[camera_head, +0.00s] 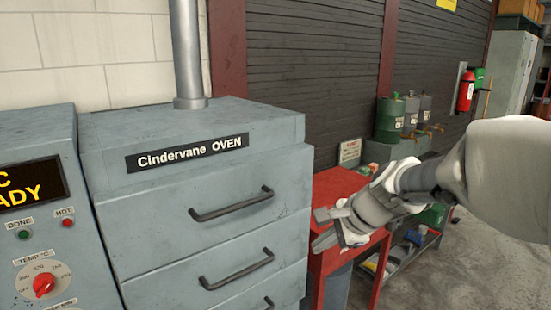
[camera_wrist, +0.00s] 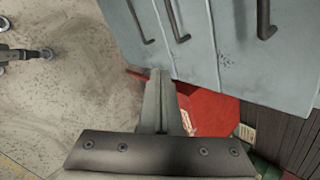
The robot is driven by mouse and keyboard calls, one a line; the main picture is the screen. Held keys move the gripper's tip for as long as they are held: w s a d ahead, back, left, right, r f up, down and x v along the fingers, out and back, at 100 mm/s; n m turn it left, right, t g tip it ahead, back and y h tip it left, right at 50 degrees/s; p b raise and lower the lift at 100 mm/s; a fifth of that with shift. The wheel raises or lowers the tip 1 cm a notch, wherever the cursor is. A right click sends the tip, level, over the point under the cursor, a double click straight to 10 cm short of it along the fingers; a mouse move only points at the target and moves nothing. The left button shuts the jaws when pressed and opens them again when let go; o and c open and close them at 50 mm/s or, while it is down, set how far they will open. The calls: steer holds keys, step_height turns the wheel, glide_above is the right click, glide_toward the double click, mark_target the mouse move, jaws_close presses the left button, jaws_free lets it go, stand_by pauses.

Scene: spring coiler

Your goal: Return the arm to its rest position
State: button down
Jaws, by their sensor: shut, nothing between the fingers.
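My gripper (camera_head: 327,228) is at the right of the head view, in front of the red table and just right of the grey oven. Its fingers are together and hold nothing. In the wrist view my gripper (camera_wrist: 163,78) points toward the oven's drawer fronts, with the fingers side by side. My arm reaches in from the right edge of the head view. The oven (camera_head: 210,165), labelled "Cindervane OVEN", has several drawers with dark handles, and the drawers look shut. The oven (camera_wrist: 215,45) also fills the top right of the wrist view.
A red table (camera_head: 336,186) stands beside the oven, partly behind my gripper. A control panel (camera_head: 38,210) with a red knob stands at the left. Green and grey drums (camera_head: 390,118) and a fire extinguisher (camera_head: 466,90) are farther back. Open concrete floor (camera_head: 480,270) lies at the lower right.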

steer(key=s+d+r+n+h, duration=0.1)
steer(key=s+d+n+h, duration=0.1)
steer(key=s+n, duration=0.5)
steer(key=s+d+r+n+h, duration=0.1)
steer(key=s+d+n+h, duration=0.1)
steer(key=s+n, duration=0.6)
steer(key=s, duration=0.7)
steer(key=shift+d+r+h, duration=0.15)
steer(key=shift+h, duration=0.15)
steer(key=shift+a+n, duration=0.2)
steer(key=shift+n, duration=0.1)
